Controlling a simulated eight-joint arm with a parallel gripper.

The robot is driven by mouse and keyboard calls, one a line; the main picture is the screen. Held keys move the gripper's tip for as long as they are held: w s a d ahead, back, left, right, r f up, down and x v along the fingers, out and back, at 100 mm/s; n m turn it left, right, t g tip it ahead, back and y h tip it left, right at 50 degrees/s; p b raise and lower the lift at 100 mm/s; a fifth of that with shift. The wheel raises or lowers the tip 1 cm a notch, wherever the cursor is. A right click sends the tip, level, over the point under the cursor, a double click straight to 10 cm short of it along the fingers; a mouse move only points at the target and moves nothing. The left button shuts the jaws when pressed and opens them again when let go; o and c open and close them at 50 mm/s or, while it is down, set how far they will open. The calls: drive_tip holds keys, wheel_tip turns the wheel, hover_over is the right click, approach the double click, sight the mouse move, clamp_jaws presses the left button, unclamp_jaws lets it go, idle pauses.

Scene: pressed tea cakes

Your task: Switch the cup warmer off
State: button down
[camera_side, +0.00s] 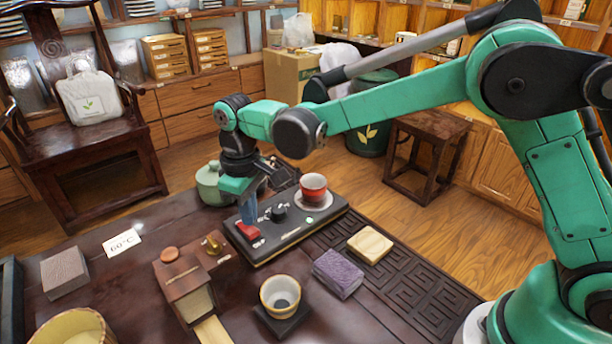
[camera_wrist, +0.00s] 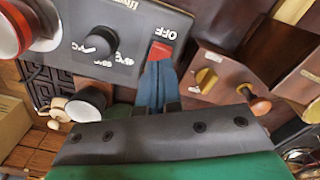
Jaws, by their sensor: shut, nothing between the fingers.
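The cup warmer (camera_side: 285,240) is a dark flat box on the table with a red rocker switch (camera_side: 248,231) at its left end, a black knob (camera_side: 279,213) and a red cup (camera_side: 314,187) on a pale round plate. A small pale-green light shows near its front edge. My gripper (camera_side: 247,218) is shut and empty, its blue fingertips pointing down at the red switch. In the wrist view, the fingertips (camera_wrist: 157,82) are right at the red switch (camera_wrist: 160,52), beside the printed word OFF (camera_wrist: 172,31). I cannot tell whether they touch it. The knob (camera_wrist: 100,43) is left of them.
A green teapot (camera_side: 210,186) stands behind the warmer. A wooden box (camera_side: 185,290), a cream cup (camera_side: 280,294), a purple block (camera_side: 338,273) and a pale block (camera_side: 370,245) stand in front. A card (camera_side: 122,242) reading 60°C lies at left, with bare table around it.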

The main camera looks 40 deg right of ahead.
sight(254, 231)
drive_tip(key=shift+f, duration=1.2)
idle(0.6)
drive_tip(key=shift+r, duration=3.5)
drive_tip(key=shift+d+r, duration=0.15)
drive_tip(key=s+d+r+m+t, duration=0.2)
drive_tip(key=s+d+m+t, duration=0.4)
drive_tip(key=s+d, duration=0.6)
drive_tip(key=shift+s+d+r+t, duration=0.2)
drive_tip(key=shift+s+d+t, duration=0.2)
drive_tip(key=shift+d+t, duration=0.2)
